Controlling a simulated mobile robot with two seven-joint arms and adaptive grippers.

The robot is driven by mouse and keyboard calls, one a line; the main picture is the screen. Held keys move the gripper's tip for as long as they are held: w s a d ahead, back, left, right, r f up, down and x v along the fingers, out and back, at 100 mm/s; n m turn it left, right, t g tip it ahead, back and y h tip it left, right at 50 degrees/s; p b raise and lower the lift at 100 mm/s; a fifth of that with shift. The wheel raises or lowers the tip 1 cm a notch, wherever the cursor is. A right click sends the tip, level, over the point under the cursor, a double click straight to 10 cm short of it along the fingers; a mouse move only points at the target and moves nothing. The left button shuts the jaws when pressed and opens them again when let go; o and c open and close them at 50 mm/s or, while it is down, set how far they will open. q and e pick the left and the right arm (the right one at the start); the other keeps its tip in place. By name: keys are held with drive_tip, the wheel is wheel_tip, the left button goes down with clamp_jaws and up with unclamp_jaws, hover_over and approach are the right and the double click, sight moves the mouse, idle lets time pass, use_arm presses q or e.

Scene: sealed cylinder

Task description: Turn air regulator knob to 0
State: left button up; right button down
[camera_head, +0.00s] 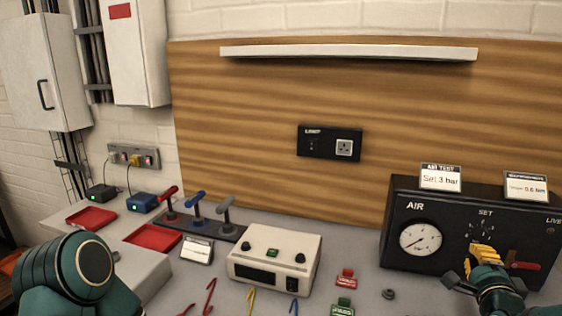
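The black air test box (395,262) stands at the right of the bench, with an AIR gauge (420,239) on its front. The gauge's needle is too small to read exactly.
A red-handled valve (524,266) sits on the box right of my gripper. Signs (441,177) stand on top of the box. A cream instrument box (275,255), red trays (152,237) and several small tools lie on the bench to the left. A shelf (350,52) is on the wooden back wall.

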sight(471, 224)
drive_tip(key=shift+w+d+r, duration=0.35)
drive_tip(key=shift+w+r, duration=0.05)
drive_tip(key=shift+w, duration=0.45)
drive_tip(key=shift+w+d+r, duration=0.35)
drive_tip(key=shift+w+r, duration=0.05)
drive_tip(key=shift+w, duration=0.5)
drive_tip(key=shift+w+d+r, duration=0.35)
drive_tip(key=shift+w+r, duration=0.05)
drive_tip(key=shift+w, duration=0.45)
drive_tip(key=shift+w+r, duration=0.1)
drive_tip(key=shift+r, duration=0.1)
drive_tip(key=shift+r, duration=0.1)
drive_tip(key=shift+d, duration=0.15)
drive_tip(key=shift+f, duration=0.3)
